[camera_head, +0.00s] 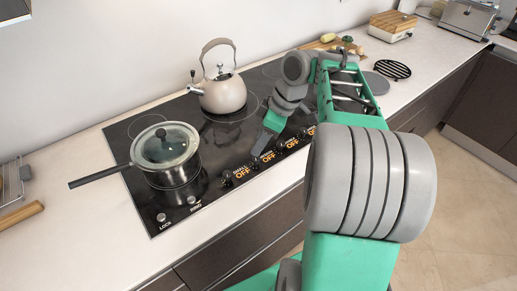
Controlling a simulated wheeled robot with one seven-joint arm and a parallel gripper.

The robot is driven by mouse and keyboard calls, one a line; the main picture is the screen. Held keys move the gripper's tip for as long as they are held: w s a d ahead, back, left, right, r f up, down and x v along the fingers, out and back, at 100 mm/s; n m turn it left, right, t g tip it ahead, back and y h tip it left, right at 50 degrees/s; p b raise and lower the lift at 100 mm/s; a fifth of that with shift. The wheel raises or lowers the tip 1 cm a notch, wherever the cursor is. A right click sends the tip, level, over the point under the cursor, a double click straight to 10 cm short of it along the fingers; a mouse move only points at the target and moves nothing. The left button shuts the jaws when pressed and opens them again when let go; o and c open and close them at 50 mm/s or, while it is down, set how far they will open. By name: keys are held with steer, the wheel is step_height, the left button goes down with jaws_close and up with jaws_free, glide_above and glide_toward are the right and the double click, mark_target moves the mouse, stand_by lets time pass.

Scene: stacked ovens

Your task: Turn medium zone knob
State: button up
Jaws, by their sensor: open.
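A row of black knobs with orange OFF labels runs along the front right edge of the black cooktop (130,185). The nearest knob (227,179) has a label that seems to read small. The second knob (254,163) and the others farther right have words too small to read, so I cannot tell surely which is the medium zone knob. My gripper (261,146) is open and points down just above the second knob. Its fingers are partly hidden, and I cannot tell whether they touch or straddle that knob.
A lidded pot (168,155) with a long black handle stands on the left of the cooktop. A beige kettle (222,93) stands at the back. Small lock and power controls (162,217) sit at the front left. The counter's front edge (210,225) is clear.

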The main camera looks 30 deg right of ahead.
mark_target(258, 158)
steer(key=shift+n, duration=0.7)
steer(key=f, duration=0.3)
steer(key=w+f, duration=0.1)
steer(key=f, duration=0.3)
steer(key=shift+w+b, duration=0.2)
steer(key=shift+b, duration=0.2)
steer(key=shift+c, duration=0.2)
jaws_close()
steer(key=shift+a, duration=0.1)
